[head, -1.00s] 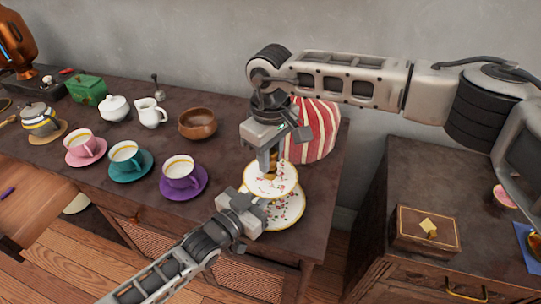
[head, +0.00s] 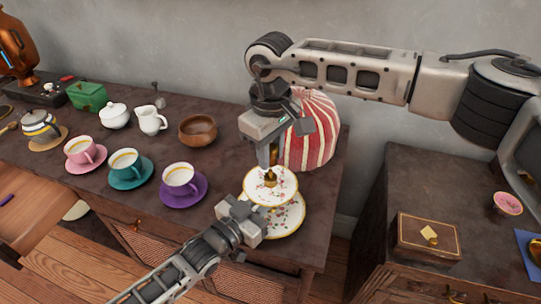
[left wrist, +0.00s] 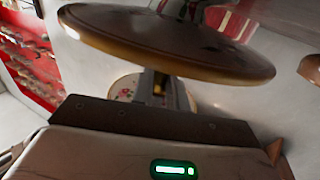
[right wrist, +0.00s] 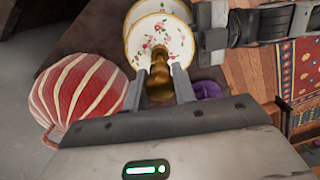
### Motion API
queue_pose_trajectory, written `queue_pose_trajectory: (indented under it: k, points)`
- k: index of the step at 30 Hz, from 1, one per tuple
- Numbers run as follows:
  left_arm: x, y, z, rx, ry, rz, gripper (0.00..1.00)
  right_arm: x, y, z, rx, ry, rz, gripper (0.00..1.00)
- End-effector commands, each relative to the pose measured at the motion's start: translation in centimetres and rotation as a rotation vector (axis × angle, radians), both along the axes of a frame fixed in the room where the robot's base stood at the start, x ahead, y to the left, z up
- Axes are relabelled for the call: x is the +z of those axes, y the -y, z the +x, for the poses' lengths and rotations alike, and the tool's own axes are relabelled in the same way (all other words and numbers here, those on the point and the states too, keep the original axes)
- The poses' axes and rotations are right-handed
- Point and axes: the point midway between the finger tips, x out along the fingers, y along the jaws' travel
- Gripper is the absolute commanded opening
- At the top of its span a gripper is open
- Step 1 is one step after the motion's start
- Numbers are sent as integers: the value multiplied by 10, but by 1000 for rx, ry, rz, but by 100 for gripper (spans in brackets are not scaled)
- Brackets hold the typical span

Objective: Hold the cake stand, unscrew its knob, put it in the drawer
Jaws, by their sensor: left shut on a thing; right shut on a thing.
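The two-tier floral cake stand stands upright near the table's right end, its upper plate (head: 284,185) above its wider lower plate (head: 290,222). My left gripper (head: 248,207) is shut on the stand at its near left side, below the upper plate. The left wrist view shows the dark underside of a plate (left wrist: 170,42) above the fingers; the exact grip spot is hidden. My right gripper (head: 269,160) points down from above and is shut on the brass knob (head: 270,178) at the stand's top. The knob (right wrist: 160,80) also shows between its fingers in the right wrist view.
A wooden bowl (head: 198,130) and a purple saucer with a cup (head: 184,192) are to the left. A brown box (head: 428,236) sits on the cabinet at right, with a drawer front partly visible below.

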Motion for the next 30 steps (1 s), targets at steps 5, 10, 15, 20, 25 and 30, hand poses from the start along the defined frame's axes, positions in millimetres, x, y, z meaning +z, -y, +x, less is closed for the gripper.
queue_pose_trajectory:
  k: [5, 10, 15, 20, 25, 30]
  points:
    - [-1, 0, 0, 0, -2, 1, 0, 22, 0, 0, 0, 1, 2, 0]
    - [-1, 0, 0, 0, -2, 1, 0, 24, 0, 0, 0, 0, 1, 0]
    - [-1, 0, 0, 0, -1, 1, 40, 24, 0, 0, -1, 0, 1, 0]
    - [0, 0, 0, 0, -1, 1, 40, 24, 0, 0, -1, 0, 1, 0]
    - [-1, -3, -4, 0, -2, 1, 40, 23, 0, 0, 0, 0, 1, 0]
    - [-2, -20, -23, 0, -3, 3, 40, 23, 0, 0, 0, 0, 1, 0]
